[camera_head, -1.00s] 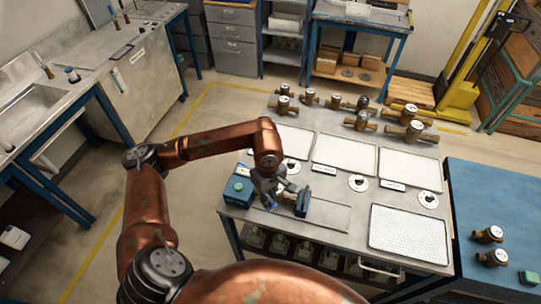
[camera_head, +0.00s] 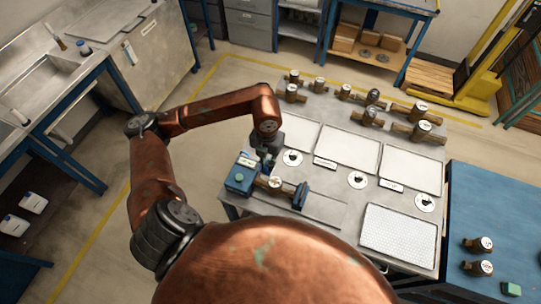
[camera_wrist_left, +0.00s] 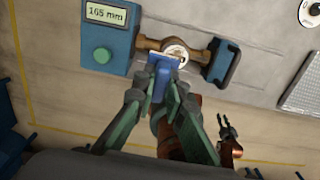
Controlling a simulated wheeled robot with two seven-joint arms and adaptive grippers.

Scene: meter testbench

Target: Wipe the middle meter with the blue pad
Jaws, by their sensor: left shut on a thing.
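A brass meter (camera_head: 276,183) with a round white dial sits in the test fixture, between a blue block with a green button (camera_head: 239,178) and a blue end clamp (camera_head: 300,195). It also shows in the left wrist view (camera_wrist_left: 148,43). My left gripper (camera_head: 265,158) is over the meter; in the left wrist view (camera_wrist_left: 163,88) it is shut on the blue pad (camera_wrist_left: 162,72). The pad overlaps the dial's near edge there; I cannot tell if it touches. The pad is not clear in the head view. My right gripper (camera_wrist_left: 227,126) shows small, with its fingers apart.
Several brass meters (camera_head: 368,116) stand along the bench's back. White trays (camera_head: 351,148) and a mesh tray (camera_head: 399,236) lie on the bench. A blue table (camera_head: 490,205) at the right holds two meters and a green block (camera_head: 511,289). The block's display (camera_wrist_left: 105,14) reads 165 mm.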

